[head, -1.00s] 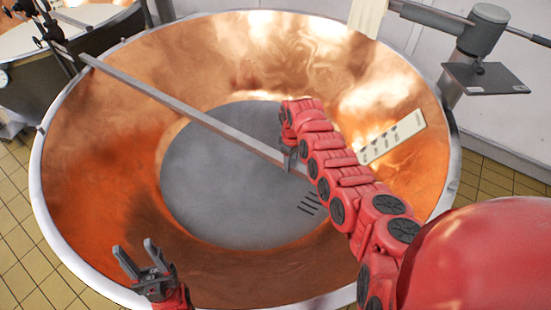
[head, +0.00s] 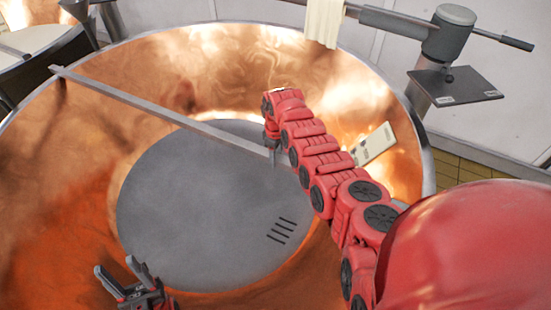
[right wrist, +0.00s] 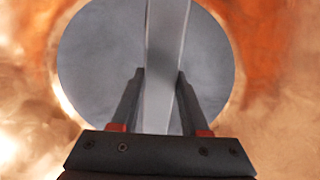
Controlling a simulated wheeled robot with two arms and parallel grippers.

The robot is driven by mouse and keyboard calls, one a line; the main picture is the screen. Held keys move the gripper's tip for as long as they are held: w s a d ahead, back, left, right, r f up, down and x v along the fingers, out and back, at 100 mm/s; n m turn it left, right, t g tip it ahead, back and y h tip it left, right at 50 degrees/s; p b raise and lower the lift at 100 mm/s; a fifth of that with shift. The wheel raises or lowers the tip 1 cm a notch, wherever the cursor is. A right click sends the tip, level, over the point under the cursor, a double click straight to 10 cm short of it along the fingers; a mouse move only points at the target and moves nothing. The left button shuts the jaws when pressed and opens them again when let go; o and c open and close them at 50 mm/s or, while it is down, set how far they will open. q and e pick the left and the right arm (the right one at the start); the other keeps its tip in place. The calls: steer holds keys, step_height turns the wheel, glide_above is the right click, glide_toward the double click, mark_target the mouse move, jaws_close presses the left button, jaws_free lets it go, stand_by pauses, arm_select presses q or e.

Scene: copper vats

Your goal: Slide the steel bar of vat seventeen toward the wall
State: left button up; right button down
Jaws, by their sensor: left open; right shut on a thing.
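The steel bar (head: 165,113) lies across the copper vat (head: 150,58), from the rim at the left down behind my right arm. Its right end is hidden by that arm. My right gripper (head: 273,160) is shut on the bar, over the far part of the vat's grey round bottom (head: 190,225). In the right wrist view the bar (right wrist: 165,70) runs between the two fingers. My left gripper (head: 117,266) is open and empty at the bottom left, apart from the bar. No vat number is readable.
The pale wall (head: 500,100) stands behind the vat. A grey jointed arm with a flat dark plate (head: 455,86) and a hanging cream cloth (head: 324,22) are at the back right. A pale marked strip (head: 376,143) shows at the vat's right side. Another vat (head: 30,60) stands at the left.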

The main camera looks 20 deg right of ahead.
steer(key=shift+w+d+r, duration=0.15)
steer(key=shift+d, duration=0.1)
steer(key=c, duration=0.8)
jaws_free()
steer(key=o, duration=0.4)
steer(key=shift+w, duration=0.1)
step_height(320, 180, up, 8)
steer(key=shift+f+b, duration=0.1)
steer(key=shift+b, duration=0.7)
step_height(320, 180, up, 9)
steer(key=shift+r+p, duration=0.2)
steer(key=shift+p, duration=0.1)
